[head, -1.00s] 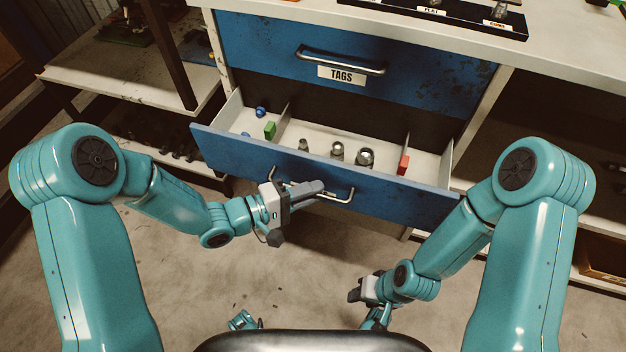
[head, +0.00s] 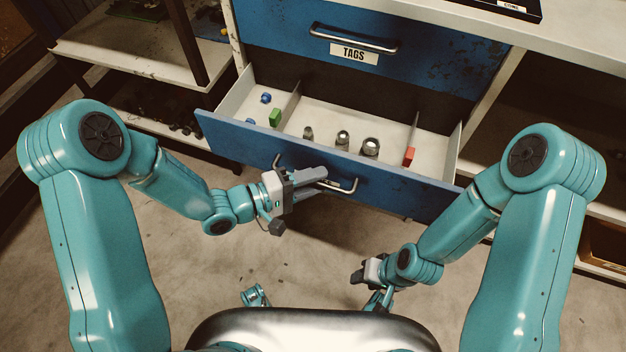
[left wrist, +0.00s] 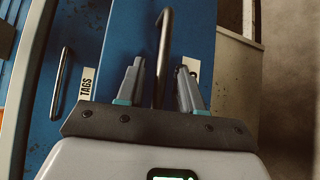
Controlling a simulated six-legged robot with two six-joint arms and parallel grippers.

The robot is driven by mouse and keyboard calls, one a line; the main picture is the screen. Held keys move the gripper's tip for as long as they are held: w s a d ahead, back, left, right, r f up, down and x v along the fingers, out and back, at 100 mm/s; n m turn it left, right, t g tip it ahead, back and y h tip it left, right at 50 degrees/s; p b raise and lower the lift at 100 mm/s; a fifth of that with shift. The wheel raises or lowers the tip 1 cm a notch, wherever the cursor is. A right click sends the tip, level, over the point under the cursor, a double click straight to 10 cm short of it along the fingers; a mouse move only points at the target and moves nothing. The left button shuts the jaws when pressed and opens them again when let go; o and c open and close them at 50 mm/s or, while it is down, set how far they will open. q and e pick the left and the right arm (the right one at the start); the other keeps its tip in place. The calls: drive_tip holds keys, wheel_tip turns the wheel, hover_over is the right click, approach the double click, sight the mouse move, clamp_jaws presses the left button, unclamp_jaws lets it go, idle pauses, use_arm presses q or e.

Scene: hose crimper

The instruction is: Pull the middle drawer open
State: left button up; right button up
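The middle drawer (head: 232,136) is blue and stands pulled out below the blue drawer labelled TAGS (head: 280,28). Its bar handle (head: 349,187) is metal and also shows in the left wrist view (left wrist: 163,50). My left gripper (head: 325,182) is at this handle. In the left wrist view its two fingers (left wrist: 160,88) are spread on either side of the bar, with gaps between bar and fingers. Part of the handle is hidden by the fingers in the head view. My right gripper (head: 357,275) hangs low, away from the drawer; its opening is not clear.
The drawer holds blue pieces (head: 265,98), a green block (head: 275,117), several metal fittings (head: 342,140) and a red block (head: 409,156) between dividers. A shelf unit (head: 120,55) stands at the left. Concrete floor is clear in front of the drawer.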

use_arm(q)
drive_tip(key=shift+s, duration=0.1)
idle(0.3)
drive_tip(key=p+v, duration=0.4)
drive_tip(key=v, duration=1.2)
drive_tip(key=shift+a, duration=0.15)
